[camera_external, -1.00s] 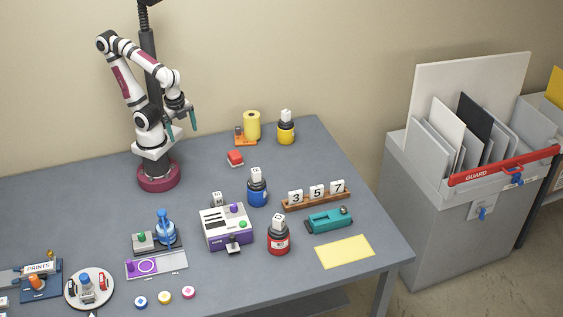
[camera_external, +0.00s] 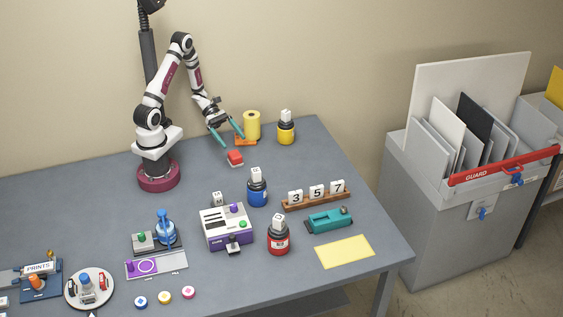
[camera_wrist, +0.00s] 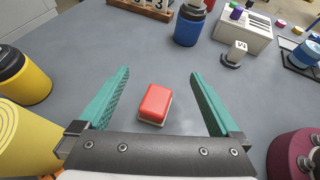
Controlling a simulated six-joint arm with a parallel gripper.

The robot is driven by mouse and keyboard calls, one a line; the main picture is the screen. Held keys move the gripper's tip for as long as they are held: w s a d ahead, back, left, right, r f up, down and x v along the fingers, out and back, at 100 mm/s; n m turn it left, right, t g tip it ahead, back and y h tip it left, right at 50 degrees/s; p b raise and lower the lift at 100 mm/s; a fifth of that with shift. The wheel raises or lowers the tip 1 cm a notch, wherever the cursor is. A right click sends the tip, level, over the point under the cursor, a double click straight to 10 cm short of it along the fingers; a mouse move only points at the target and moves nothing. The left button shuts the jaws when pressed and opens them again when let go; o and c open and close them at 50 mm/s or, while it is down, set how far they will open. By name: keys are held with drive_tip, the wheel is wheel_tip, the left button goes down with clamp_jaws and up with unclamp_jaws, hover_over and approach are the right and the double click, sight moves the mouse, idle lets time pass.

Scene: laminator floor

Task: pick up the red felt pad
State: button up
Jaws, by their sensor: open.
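The red felt pad (camera_external: 235,158) is a small red block with a pale underside, lying on the grey table in front of the yellow roll. In the wrist view the red pad (camera_wrist: 155,103) sits between and ahead of the two teal fingers, left of centre. My gripper (camera_external: 232,143) is open and empty, above and just behind the pad. In the wrist view my gripper's fingertips (camera_wrist: 158,72) stand wide apart on either side of the pad, with clear gaps to it.
A yellow roll (camera_external: 253,125) on an orange stand (camera_external: 245,141) is close beside my gripper. A yellow bottle (camera_external: 286,131) stands to its right. A blue bottle (camera_external: 257,190) and a number rack (camera_external: 316,199) stand nearer the front. Table left of the pad is clear.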

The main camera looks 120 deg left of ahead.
sight(238, 160)
wheel_tip(238, 160, down, 6)
drive_tip(key=shift+d+f, duration=0.1)
drive_tip(key=shift+f, duration=0.1)
drive_tip(key=x, duration=0.5)
drive_tip(key=shift+r, duration=0.2)
clamp_jaws()
